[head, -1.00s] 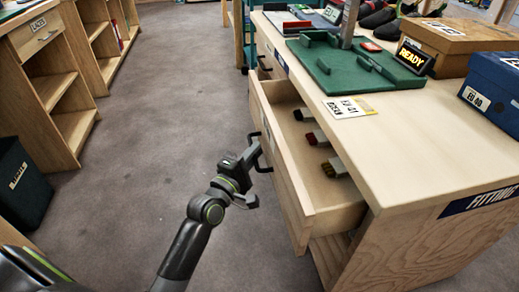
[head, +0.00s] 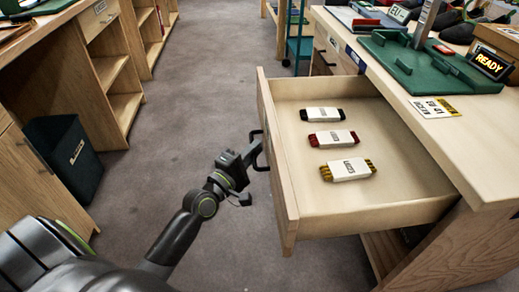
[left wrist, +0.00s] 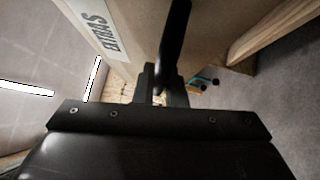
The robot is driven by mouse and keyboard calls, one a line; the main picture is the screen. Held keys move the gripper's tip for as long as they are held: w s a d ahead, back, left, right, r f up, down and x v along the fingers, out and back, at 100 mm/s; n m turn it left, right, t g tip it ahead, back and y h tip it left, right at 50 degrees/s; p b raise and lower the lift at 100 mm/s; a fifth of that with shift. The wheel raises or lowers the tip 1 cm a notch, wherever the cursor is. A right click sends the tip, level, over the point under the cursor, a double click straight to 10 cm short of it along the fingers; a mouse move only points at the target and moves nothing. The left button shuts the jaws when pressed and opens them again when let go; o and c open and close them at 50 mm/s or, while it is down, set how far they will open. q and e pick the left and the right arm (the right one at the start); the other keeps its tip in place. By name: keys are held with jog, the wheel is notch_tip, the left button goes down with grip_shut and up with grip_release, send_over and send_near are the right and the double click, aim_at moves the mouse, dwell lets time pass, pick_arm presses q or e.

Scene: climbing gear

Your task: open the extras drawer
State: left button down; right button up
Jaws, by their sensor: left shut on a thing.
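The extras drawer (head: 283,222) stands pulled well out of the wooden fitting bench in the head view. Its front carries a label reading EXTRAS in the left wrist view (left wrist: 103,27). Its dark handle (head: 257,150) is on the outer face. My left gripper (head: 250,157) is shut on this handle, and the handle (left wrist: 174,40) also shows as a dark bar in the left wrist view. Inside the drawer lie three banded lace bundles: black (head: 322,114), red (head: 333,139) and yellow (head: 348,170). My right gripper is not in view.
The bench top (head: 470,135) carries a green fixture (head: 420,65) and a sign reading READY (head: 491,63). A dark bin (head: 65,155) stands by wooden shelving (head: 120,75) on the left. Grey carpet (head: 190,80) lies clear between.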

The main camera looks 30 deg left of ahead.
pick_arm(q)
jog(key=shift+s+a+f, duration=0.15)
jog(key=shift+s+a, duration=0.3)
jog(key=shift+a, duration=0.2)
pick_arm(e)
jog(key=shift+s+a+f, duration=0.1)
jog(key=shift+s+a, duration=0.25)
pick_arm(q)
jog(key=c, duration=1.5)
grip_release()
